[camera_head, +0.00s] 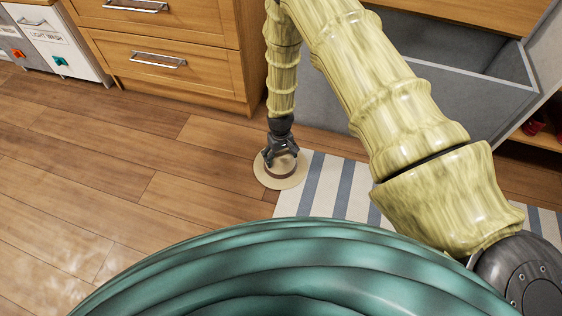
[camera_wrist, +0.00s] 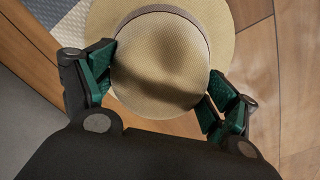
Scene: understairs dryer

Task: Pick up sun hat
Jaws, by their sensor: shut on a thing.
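The sun hat (camera_head: 267,178) is straw-coloured with a dark band around its crown. It is at floor level on the wood floor, by the left edge of the striped rug, with its brim spread out. My gripper (camera_head: 282,158) points down over it. In the wrist view the hat's crown (camera_wrist: 160,65) lies between the two green-padded fingers of my gripper (camera_wrist: 158,92), which are shut on its sides. The brim shows behind the crown. Whether the hat's underside touches the floor cannot be told.
A striped rug (camera_head: 325,188) lies right of the hat. A wooden drawer cabinet (camera_head: 165,60) stands behind it to the left, and a grey open drawer or bin (camera_head: 440,95) to the right. A white cabinet (camera_head: 60,45) is far left. The left floor is clear.

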